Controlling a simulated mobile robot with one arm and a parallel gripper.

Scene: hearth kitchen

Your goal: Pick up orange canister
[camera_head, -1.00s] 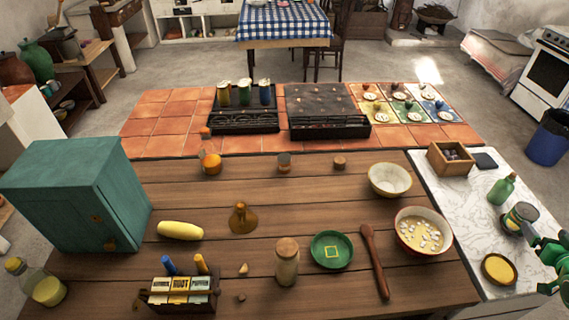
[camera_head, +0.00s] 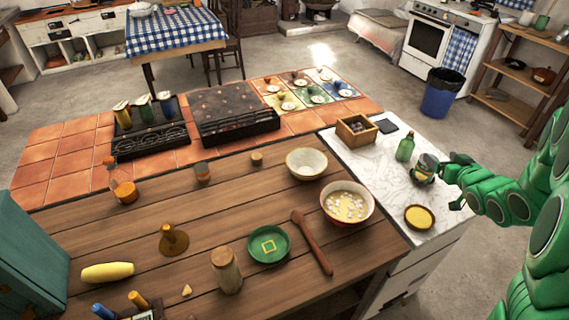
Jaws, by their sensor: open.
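I cannot tell for sure which thing is the orange canister. A small orange-brown jar with a grey top (camera_head: 202,173) stands upright at the back of the wooden counter. A round flask with orange contents (camera_head: 124,191) stands to its left. My gripper (camera_head: 455,182) is at the right, over the white marble top, with its fingers apart and nothing seen between them. A dark, lidded jar with a yellowish band (camera_head: 423,170) stands just left of the fingertips, apparently apart from them. My gripper is far to the right of the orange-brown jar.
A green bottle (camera_head: 405,147), a yellow dish (camera_head: 419,217) and a wooden box (camera_head: 356,130) share the marble top (camera_head: 385,180). Bowls, a green plate (camera_head: 268,245) and a wooden spoon (camera_head: 312,243) occupy the wooden counter. A teal cabinet (camera_head: 25,260) stands at the left.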

